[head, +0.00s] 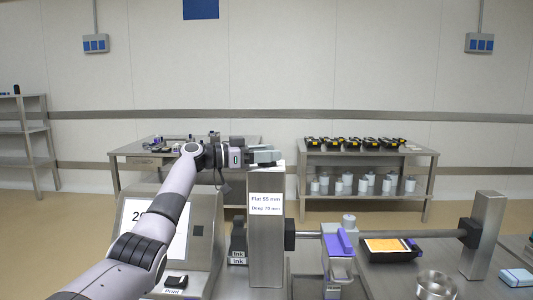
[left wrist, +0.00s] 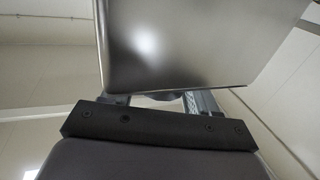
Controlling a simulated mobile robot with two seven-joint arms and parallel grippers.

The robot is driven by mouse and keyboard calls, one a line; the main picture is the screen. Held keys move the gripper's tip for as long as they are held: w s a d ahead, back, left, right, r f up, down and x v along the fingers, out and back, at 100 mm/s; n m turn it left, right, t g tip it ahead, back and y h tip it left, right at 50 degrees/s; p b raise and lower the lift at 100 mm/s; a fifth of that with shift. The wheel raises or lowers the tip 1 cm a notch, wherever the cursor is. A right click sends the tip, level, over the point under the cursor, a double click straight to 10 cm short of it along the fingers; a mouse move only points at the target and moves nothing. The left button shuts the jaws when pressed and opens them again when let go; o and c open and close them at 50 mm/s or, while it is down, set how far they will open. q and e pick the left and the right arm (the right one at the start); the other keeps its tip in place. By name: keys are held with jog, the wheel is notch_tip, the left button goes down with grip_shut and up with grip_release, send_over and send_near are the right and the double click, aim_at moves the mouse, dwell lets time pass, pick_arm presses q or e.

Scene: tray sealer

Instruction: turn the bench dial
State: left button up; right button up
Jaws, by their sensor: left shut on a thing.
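My left gripper (head: 264,156) reaches in from the left, at the top of a steel post (head: 266,250) with a label reading "Flat 55 mm" and a second line starting "Deep". In the left wrist view the fingers (left wrist: 160,100) are apart, with a small rounded grey piece, seemingly the bench dial (left wrist: 166,97), between them. The gripper is shut on it. Most of the dial is hidden, and its setting cannot be read. A broad steel face (left wrist: 180,45) fills the space close beyond the fingers. My right gripper is not in view.
A display (head: 150,228) stands left of the post, with a Print button (head: 176,281) below it. Right of the post are a purple-topped clamp (head: 338,243), a black tray with orange contents (head: 390,245), a steel bowl (head: 436,285) and another post (head: 486,235). Tables stand behind.

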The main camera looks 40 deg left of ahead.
pick_arm(q)
jog(key=shift+d+f+h, duration=0.1)
jog(key=shift+h, duration=0.3)
jog(key=shift+f+m, duration=0.1)
jog(key=shift+m, duration=0.2)
jog(key=o, duration=1)
jog(key=shift+c, duration=0.2)
jog(key=b+v, duration=0.1)
jog(key=v, duration=0.6)
jog(key=shift+r, duration=0.25)
